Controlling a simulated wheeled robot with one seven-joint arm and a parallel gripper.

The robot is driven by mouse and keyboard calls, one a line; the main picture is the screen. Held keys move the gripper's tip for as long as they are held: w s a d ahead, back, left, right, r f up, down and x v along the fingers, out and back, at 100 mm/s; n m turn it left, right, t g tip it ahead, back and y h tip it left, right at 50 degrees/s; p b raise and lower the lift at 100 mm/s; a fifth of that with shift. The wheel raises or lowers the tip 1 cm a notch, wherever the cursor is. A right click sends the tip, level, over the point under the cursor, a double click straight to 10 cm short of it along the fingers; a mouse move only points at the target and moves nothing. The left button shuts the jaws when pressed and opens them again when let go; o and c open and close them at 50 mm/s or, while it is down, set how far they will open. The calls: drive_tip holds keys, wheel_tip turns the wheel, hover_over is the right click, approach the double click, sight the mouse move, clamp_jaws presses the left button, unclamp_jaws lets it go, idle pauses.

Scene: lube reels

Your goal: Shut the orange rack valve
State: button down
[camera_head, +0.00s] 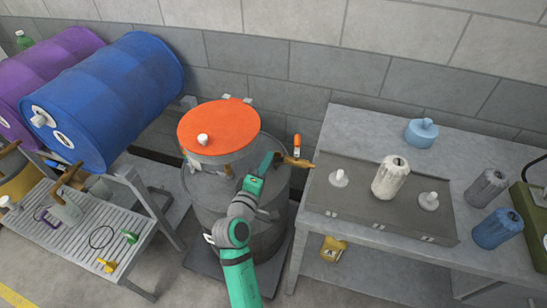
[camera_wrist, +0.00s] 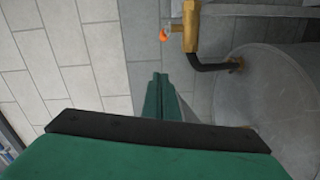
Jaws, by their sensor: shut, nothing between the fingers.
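The brass valve (camera_head: 294,161) has an upright orange handle (camera_head: 297,142) and sits right of the orange-topped drum, near the table's left edge. In the wrist view the valve's brass body (camera_wrist: 190,28) is at the top, with a small orange part (camera_wrist: 163,36) at its left. A black bent pipe (camera_wrist: 209,66) runs from it to a grey round surface. My gripper (camera_head: 272,160) is shut and empty, just left of the valve. In the wrist view its closed fingertips (camera_wrist: 160,78) point toward the valve with a visible gap. The handle's full shape is cut off there.
The drum (camera_head: 218,120) with the orange top stands left of my gripper. A grey table (camera_head: 345,125) with a tray and several containers is at the right. Blue (camera_head: 125,95) and purple (camera_head: 62,55) drums lie on a rack at the left. A block wall is behind.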

sight(297, 145)
drive_tip(key=w+d+f, duration=0.1)
drive_tip(key=w+d, duration=0.6)
idle(0.3)
drive_tip(key=shift+d+f, duration=0.1)
